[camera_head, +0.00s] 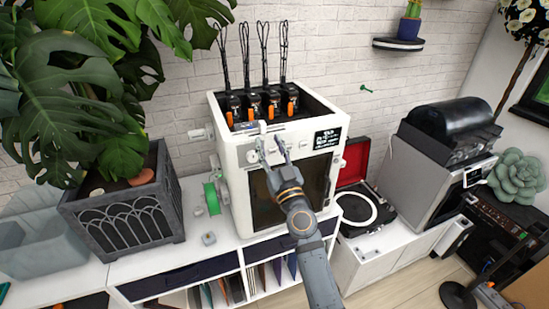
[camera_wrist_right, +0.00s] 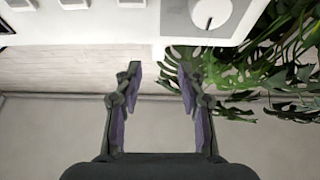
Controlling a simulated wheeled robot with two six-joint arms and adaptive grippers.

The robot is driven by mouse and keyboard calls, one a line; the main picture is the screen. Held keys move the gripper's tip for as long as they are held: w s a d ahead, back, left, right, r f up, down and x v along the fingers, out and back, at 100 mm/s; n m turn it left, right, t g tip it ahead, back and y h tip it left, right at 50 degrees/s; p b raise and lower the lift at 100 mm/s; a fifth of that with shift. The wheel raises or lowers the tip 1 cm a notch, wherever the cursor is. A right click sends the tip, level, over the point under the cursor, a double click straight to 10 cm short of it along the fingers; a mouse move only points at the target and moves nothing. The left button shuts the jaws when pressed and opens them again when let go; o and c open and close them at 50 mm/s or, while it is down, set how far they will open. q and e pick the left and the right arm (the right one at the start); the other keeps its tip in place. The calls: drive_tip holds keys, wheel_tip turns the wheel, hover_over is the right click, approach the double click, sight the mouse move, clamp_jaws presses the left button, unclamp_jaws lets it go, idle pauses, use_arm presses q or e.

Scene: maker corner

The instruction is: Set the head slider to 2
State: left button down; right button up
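A white boxy machine (camera_head: 237,162) with several black-and-orange heads (camera_head: 268,103) in its open top stands on the white cabinet. A pale tab (camera_head: 262,127) sits on its front top edge; it may be the head slider, but its setting is too small to read. My right gripper (camera_head: 271,146) is in front of the upper front panel, open, fingers apart. In the right wrist view the gripper (camera_wrist_right: 160,75) is empty. A round white knob (camera_wrist_right: 211,12) on a grey plate and several white blocks (camera_wrist_right: 130,3) show beyond the fingertips. My left gripper is not in view.
A leafy plant in a dark grey planter (camera_head: 130,215) stands to the left. A record player with a red lid (camera_head: 353,162) and a grey machine (camera_head: 410,175) stand to the right.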

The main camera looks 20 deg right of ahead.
drive_tip(key=shift+v, duration=2.25)
drive_tip(key=shift+f, duration=0.1)
wheel_tip(320, 180, down, 27)
drive_tip(key=a+n+g+y+b, duration=0.1)
drive_tip(key=a+g, duration=0.1)
drive_tip(key=g, duration=0.4)
drive_tip(key=s+f+g, duration=0.3)
drive_tip(key=s+f, duration=0.1)
drive_tip(key=f, duration=0.6)
drive_tip(key=s+f+g, duration=0.2)
drive_tip(key=s+f, duration=0.2)
drive_tip(key=f, duration=0.7)
drive_tip(key=s+d+f+g+h+b, duration=0.1)
drive_tip(key=s+d+f+g, duration=0.15)
drive_tip(key=s+f, duration=0.55)
drive_tip(key=s+d+f+g+b, duration=0.1)
drive_tip(key=s+d+f+g, duration=0.15)
drive_tip(key=s+f, duration=0.5)
drive_tip(key=s+d+f+g, duration=0.2)
drive_tip(key=s+d+f, duration=0.1)
drive_tip(key=s, duration=0.8)
drive_tip(key=s+d+f+m+g+h, duration=0.1)
drive_tip(key=s+d+f+g, duration=0.2)
drive_tip(key=s+f, duration=0.3)
drive_tip(key=s+d, duration=0.1)
drive_tip(key=s, duration=0.4)
drive_tip(key=shift+s+f+h, duration=0.15)
drive_tip(key=shift+s+h, duration=0.15)
